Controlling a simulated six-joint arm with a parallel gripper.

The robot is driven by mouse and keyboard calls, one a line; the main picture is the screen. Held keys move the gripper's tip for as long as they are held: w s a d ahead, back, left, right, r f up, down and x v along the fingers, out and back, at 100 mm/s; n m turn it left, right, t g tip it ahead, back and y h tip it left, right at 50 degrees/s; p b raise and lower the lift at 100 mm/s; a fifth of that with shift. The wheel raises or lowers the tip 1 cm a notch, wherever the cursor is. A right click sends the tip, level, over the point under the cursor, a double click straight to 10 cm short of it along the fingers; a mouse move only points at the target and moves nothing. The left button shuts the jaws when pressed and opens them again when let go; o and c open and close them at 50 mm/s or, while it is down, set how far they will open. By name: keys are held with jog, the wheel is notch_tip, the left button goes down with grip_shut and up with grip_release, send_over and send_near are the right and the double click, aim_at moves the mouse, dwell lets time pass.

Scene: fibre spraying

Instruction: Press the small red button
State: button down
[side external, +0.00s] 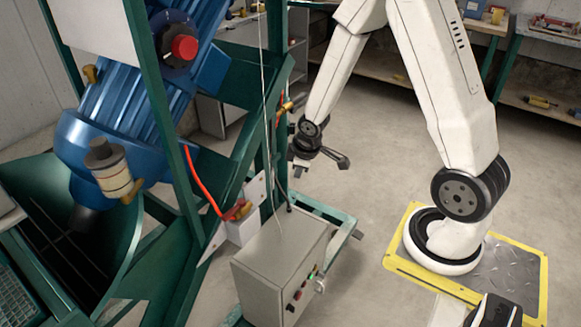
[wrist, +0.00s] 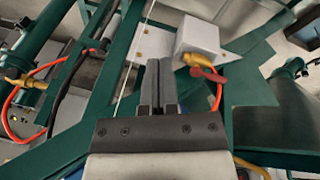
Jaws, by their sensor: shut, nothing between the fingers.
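A grey control box (side external: 278,262) stands low in the middle of the side external view. Its right-hand face carries a column of small controls: a green one at the top, a small red button (side external: 298,295) and dark knobs. They are too small to make out fully. My gripper (side external: 299,170) hangs above and behind the box, apart from it. In the wrist view, my gripper (wrist: 160,62) shows two grey fingers closed together with nothing between them. The control box's buttons cannot be made out in the wrist view.
A green steel frame (side external: 172,160) holds a blue machine (side external: 140,95) with a large red knob (side external: 185,47) at left. A white box (wrist: 198,38) with a yellow valve (wrist: 197,60) and red lever is near the fingers. An orange hose (side external: 203,182) hangs nearby.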

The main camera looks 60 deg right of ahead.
aim_at(304, 284)
jog(key=s+d+f+n+y, duration=0.1)
jog(key=d+f+n, duration=0.3)
jog(key=f, duration=0.7)
jog(key=s+d+f+n+y, duration=0.1)
jog(key=s+d+f+n, duration=0.15)
jog(key=d+f, duration=0.65)
jog(key=s+a+f+n+t+y, duration=0.1)
jog(key=s+a+f+n, duration=0.1)
jog(key=f, duration=0.4)
jog(key=s+a+f+n+t+y, duration=0.1)
jog(key=s+a+f, duration=0.4)
jog(key=s+f, duration=0.1)
jog(key=s+a+f+n+y, duration=0.1)
jog(key=s+a+f+n, duration=0.1)
jog(key=f, duration=0.6)
jog(key=s+a, duration=0.1)
jog(key=s, duration=0.1)
jog(key=shift+s+a+n+t+y, duration=0.35)
jog(key=shift+t+y, duration=0.05)
jog(key=shift+f, duration=0.1)
jog(key=w+a+f, duration=0.3)
jog(key=w+f, duration=0.5)
jog(key=shift+w+a, duration=0.35)
jog(key=shift+r, duration=0.1)
